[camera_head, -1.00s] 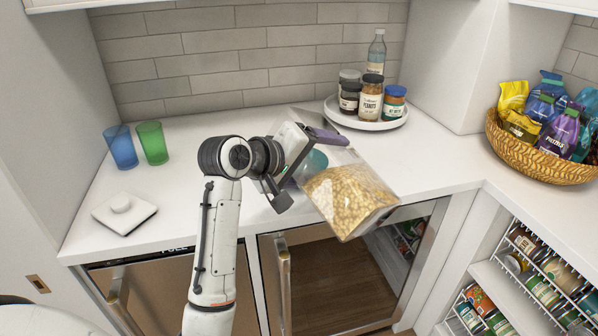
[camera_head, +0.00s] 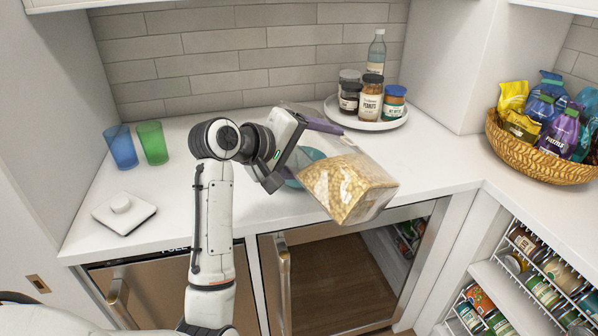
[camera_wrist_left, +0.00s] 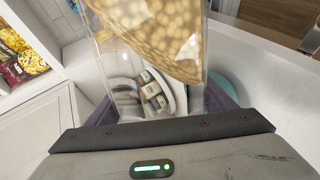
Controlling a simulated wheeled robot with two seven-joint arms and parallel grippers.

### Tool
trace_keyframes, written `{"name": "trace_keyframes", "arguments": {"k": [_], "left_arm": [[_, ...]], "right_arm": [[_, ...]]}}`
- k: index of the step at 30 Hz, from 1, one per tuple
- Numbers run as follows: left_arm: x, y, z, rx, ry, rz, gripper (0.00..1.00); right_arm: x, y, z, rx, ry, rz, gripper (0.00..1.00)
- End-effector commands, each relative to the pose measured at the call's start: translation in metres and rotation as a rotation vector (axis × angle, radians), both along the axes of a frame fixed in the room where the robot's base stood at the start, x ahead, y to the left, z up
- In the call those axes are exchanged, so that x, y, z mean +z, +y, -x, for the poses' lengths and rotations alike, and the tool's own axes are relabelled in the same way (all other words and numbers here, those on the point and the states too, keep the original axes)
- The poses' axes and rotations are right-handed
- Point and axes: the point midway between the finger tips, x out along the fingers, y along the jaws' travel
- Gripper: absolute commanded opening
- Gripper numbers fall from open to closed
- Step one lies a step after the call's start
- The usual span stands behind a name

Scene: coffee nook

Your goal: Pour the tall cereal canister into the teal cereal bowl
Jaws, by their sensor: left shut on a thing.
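My left gripper (camera_head: 302,140) is shut on the tall clear cereal canister (camera_head: 352,187), above the counter's front edge. The canister is tilted, with its cereal-filled end toward the lower right and front. Its other end is mostly hidden behind my gripper. In the left wrist view, the canister (camera_wrist_left: 150,35) shows tan cereal gathered at the far end. The teal cereal bowl (camera_head: 301,166) sits on the counter behind the gripper and canister, mostly hidden. A bit of its rim shows in the left wrist view (camera_wrist_left: 222,84). My right gripper is not in view.
A white square lid (camera_head: 124,212) lies at the left of the counter (camera_head: 190,195). A blue cup (camera_head: 121,147) and a green cup (camera_head: 152,143) stand behind it. A round tray (camera_head: 378,124) holds jars and a bottle. A wicker basket (camera_head: 540,165) of bags is at the right.

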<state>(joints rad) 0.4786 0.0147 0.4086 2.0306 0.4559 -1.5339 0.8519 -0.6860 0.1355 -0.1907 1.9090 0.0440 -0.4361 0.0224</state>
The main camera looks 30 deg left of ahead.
Motion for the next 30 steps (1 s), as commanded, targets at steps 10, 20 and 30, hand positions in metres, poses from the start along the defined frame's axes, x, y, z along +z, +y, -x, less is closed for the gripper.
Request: {"name": "trace_keyframes", "arguments": {"k": [10,20,30], "left_arm": [[0.002,-0.001,0.0,0.0,-0.003,0.002,0.38],[0.001,-0.012,0.004,-0.001,-0.002,0.001,0.38],[0.002,-0.023,0.007,0.0,-0.003,0.002,0.38]], "right_arm": [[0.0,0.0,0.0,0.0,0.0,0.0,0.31],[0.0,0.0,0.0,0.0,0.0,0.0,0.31],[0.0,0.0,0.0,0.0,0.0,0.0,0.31]]}}
